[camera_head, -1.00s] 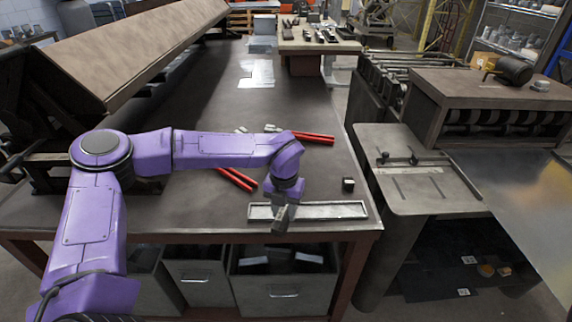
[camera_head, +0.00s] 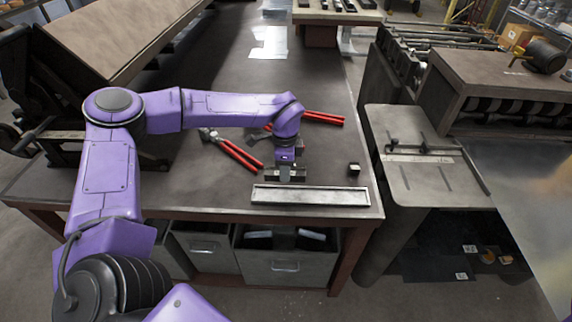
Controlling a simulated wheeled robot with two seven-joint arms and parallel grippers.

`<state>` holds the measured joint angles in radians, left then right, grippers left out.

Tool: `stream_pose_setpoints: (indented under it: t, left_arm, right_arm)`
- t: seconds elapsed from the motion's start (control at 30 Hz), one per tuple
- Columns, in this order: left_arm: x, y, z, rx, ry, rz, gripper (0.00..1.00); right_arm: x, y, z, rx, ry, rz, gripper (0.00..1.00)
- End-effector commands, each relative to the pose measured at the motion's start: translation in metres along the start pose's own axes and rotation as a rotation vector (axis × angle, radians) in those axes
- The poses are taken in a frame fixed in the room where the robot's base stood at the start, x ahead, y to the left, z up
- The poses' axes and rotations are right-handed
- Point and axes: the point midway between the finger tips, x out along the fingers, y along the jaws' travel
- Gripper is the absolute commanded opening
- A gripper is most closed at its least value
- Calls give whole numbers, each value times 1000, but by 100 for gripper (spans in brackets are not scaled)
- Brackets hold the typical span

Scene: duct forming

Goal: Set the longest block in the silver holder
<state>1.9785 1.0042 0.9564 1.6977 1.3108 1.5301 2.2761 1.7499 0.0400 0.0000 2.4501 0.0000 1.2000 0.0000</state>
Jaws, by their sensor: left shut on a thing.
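My left gripper (camera_head: 287,166) points down just behind the silver holder and is shut on a dark grey block (camera_head: 299,175). The block lies crosswise under the fingers, at or close to the table top; I cannot tell whether it touches. The silver holder (camera_head: 335,196) is a long shallow tray near the table's front edge, and it looks empty. My right gripper is not in view.
Red-handled pliers (camera_head: 238,154) lie left of my gripper, and another red-handled tool (camera_head: 322,118) lies behind it. The dark worktable (camera_head: 225,100) is mostly clear farther back. Drawers (camera_head: 275,262) are below its front edge. A metal side table (camera_head: 415,178) stands right.

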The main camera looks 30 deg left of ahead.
Motion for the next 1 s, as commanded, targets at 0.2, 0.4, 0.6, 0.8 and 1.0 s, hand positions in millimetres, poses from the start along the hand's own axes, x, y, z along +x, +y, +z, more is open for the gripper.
stream_pose_setpoints:
  t: [0.2, 0.4, 0.6, 0.8, 1.0]
  left_arm:
    - [31, 0, -1, 3, 1, -2, 0]
    - [60, 0, -1, 3, 1, -2, 0]
    - [80, 0, -1, 3, 2, -2, 0]
    - [82, 0, -1, 3, 2, -2, 0]
    - [81, 0, -1, 3, 2, -2, 0]
  right_arm:
    - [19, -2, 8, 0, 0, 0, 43]
    - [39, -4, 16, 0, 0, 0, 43]
    - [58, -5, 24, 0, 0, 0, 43]
    - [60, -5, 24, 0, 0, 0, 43]
    - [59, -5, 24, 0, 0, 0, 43]
